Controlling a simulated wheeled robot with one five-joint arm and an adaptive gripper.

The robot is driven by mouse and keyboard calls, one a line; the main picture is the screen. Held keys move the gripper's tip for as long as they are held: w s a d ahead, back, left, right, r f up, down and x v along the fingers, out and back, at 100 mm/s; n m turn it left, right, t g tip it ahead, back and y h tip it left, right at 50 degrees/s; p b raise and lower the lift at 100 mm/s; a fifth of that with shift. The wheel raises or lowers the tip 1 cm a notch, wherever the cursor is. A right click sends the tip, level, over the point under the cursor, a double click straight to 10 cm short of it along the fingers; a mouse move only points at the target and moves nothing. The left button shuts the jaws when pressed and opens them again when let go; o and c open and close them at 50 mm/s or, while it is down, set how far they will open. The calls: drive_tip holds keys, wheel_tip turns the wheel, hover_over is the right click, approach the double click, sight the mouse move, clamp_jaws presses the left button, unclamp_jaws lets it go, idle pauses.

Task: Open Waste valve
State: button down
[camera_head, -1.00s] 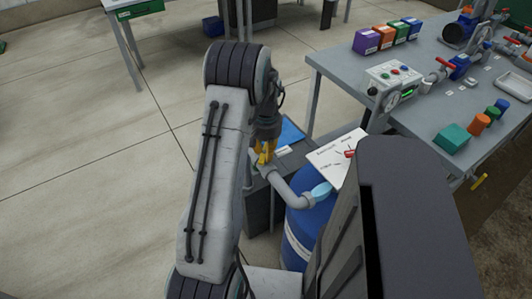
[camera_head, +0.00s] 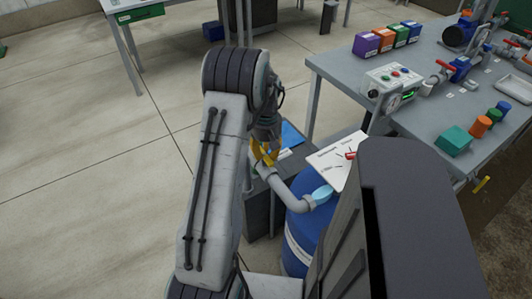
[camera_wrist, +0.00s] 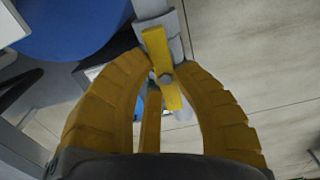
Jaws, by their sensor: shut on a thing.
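A yellow valve handle (camera_wrist: 157,45) with a bolt at its middle sits on a grey pipe in the wrist view. My gripper (camera_wrist: 163,65) has yellow fingers, one on each side of the handle, and is shut on it. In the head view, my gripper (camera_head: 264,155) is at the upper end of the bent grey pipe (camera_head: 291,195); my arm and the fingers hide most of the valve there. I cannot read any label on the valve.
A blue barrel (camera_head: 299,245) stands below the pipe's light blue end. A white board (camera_head: 334,156) with a red marker is right of the gripper. A grey table (camera_head: 430,118) with coloured boxes and a control box stands further right.

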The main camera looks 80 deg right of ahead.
sight(266, 154)
drive_tip(key=shift+f+n, duration=0.1)
drive_tip(key=shift+n, duration=0.3)
drive_tip(key=shift+a, duration=0.1)
drive_tip(key=c, duration=0.9)
unclamp_jaws()
drive_tip(key=shift+c, duration=0.2)
wheel_tip(266, 154, up, 12)
idle(0.6)
